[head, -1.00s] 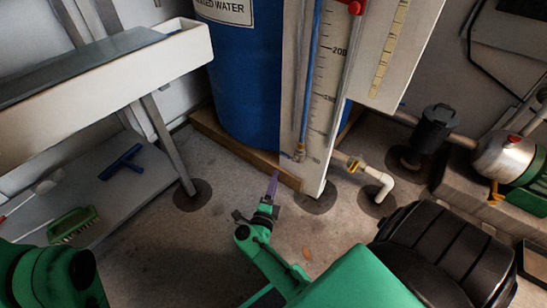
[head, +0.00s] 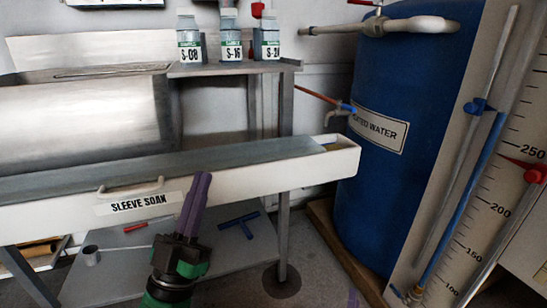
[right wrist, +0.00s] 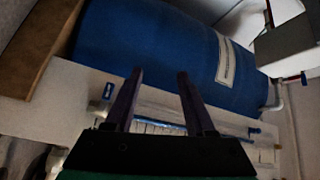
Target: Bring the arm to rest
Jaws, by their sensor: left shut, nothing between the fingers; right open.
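My left gripper (head: 198,190) is upright in the head view, in front of the white trough labelled SLEEVE SOAK. Its purple fingers are together and hold nothing. Only a small purple fingertip of my right gripper (head: 352,298) shows at the bottom of the head view; the rest of that arm is out of frame. In the right wrist view my right gripper (right wrist: 160,75) has its two fingers apart, with nothing between them. Beyond them are the white scale board (right wrist: 230,135) and the blue barrel (right wrist: 160,45).
The trough (head: 60,215) runs across the left and centre of the head view. Bottles S-08 (head: 189,40), S-16 (head: 230,40) and a third (head: 267,40) stand on a shelf behind. The blue barrel (head: 400,90) and scale board (head: 500,205) stand at right.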

